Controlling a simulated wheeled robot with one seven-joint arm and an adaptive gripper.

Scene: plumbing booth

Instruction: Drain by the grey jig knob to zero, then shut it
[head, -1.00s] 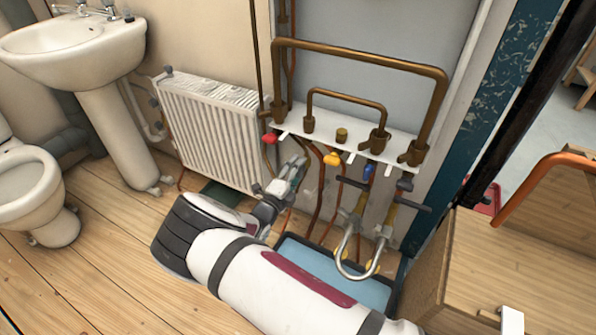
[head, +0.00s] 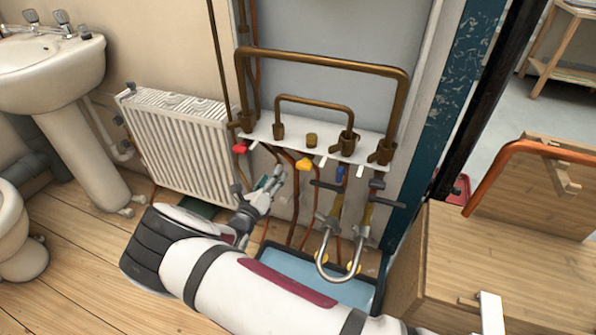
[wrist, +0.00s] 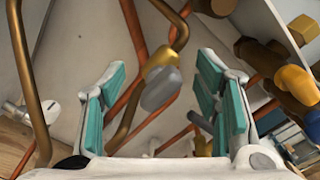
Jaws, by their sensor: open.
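A grey knob (wrist: 161,90) on a yellow-brass fitting (wrist: 158,60) shows in the wrist view, between and beyond the fingertips of my gripper (wrist: 163,92). My gripper is open, with teal pads on both sides, and I see no contact with the knob. In the head view my gripper (head: 274,180) is low in front of the wall, below the white manifold shelf, between the red knob (head: 240,148) and the yellow knob (head: 303,165). It hides what lies directly behind it there. A dark grey knob (head: 377,183) also shows at the shelf's right end; I cannot tell its role.
A blue knob (head: 340,173) hangs under the white shelf (head: 262,130). A silver U-shaped hose (head: 337,278) hangs over a blue tray (head: 290,268). Copper pipes run close around my gripper. A radiator (head: 180,140) stands left, a wooden bench (head: 480,260) right.

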